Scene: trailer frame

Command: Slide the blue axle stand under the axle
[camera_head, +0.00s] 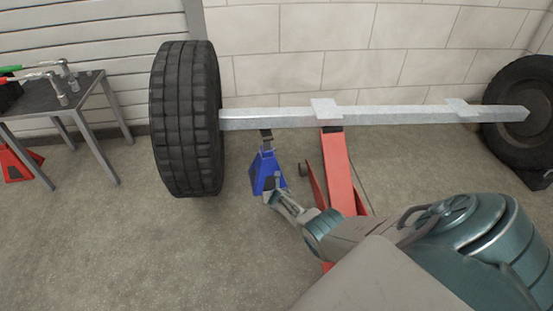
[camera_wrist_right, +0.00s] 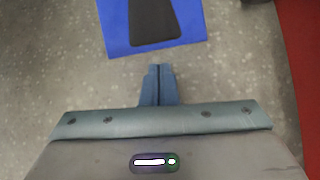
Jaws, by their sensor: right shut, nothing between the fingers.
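The blue axle stand (camera_head: 268,174) stands upright on the floor just right of the near wheel, its dark saddle (camera_head: 266,138) close below the grey axle (camera_head: 270,119). I cannot tell whether saddle and axle touch. My right gripper (camera_head: 271,191) is low at the stand's front side. In the right wrist view the stand (camera_wrist_right: 118,32) shows at the top as a blue side with a dark panel. There my right gripper's fingers (camera_wrist_right: 158,72) are shut and empty, with a small gap of floor between the tips and the stand. My left gripper is not in view.
A red jack (camera_head: 337,165) reaches up under the axle, close right of the stand. A wheel (camera_head: 186,118) is on the axle's left end, another tyre (camera_head: 520,105) at far right. A table (camera_head: 58,97) with tools stands left. The front-left floor is clear.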

